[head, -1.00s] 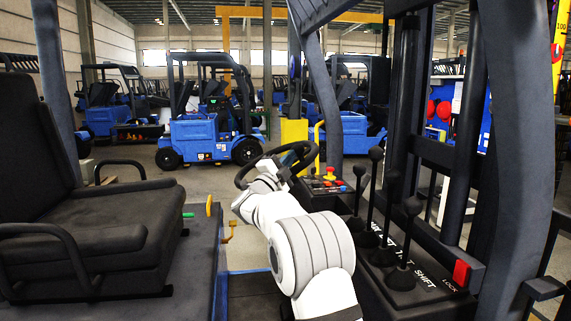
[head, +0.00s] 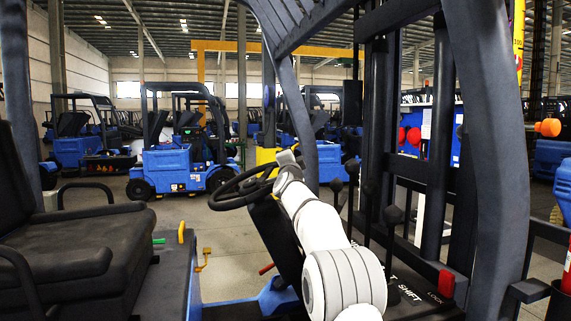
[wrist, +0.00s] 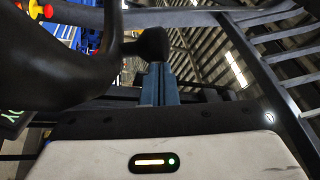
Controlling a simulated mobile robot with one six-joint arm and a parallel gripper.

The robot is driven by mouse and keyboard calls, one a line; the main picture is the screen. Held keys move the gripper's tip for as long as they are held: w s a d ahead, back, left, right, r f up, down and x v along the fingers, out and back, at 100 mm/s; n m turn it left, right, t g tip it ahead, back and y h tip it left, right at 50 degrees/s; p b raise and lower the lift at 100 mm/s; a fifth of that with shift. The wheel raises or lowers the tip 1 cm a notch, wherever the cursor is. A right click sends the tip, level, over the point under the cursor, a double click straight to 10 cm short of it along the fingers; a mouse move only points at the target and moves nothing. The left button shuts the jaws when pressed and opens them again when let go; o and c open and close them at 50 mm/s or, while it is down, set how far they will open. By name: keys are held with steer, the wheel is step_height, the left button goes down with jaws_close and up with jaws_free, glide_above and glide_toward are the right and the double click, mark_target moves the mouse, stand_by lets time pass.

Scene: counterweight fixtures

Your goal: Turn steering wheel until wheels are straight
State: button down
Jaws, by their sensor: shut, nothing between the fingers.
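The black steering wheel (head: 240,190) sits tilted on its column in the middle of the head view. My gripper (head: 287,160) is at the wheel's right side, by its rim. In the wrist view, a thick black curved part (wrist: 70,65), apparently the wheel, fills the left. My gripper's fingers (wrist: 158,82) are shut and empty there, pointing at a dark rounded knob (wrist: 152,44). I cannot tell whether the fingers touch the knob. The wheels of this forklift are not in view.
The black seat (head: 75,235) is at the left. Black levers (head: 391,235) with ball knobs stand right of my arm, before the mast (head: 437,150). A thick frame pillar (head: 487,150) rises at the right. Blue forklifts (head: 180,165) are parked behind.

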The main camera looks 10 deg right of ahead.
steer(key=shift+w+d+r+n+y+b, duration=0.1)
steer(key=shift+w+n+y+b, duration=0.35)
steer(key=shift+w+y, duration=0.15)
steer(key=shift+w+d+r+n+y+b, duration=0.1)
steer(key=shift+w+n+y+b, duration=0.3)
steer(key=shift+y, duration=0.3)
steer(key=shift+w, duration=0.1)
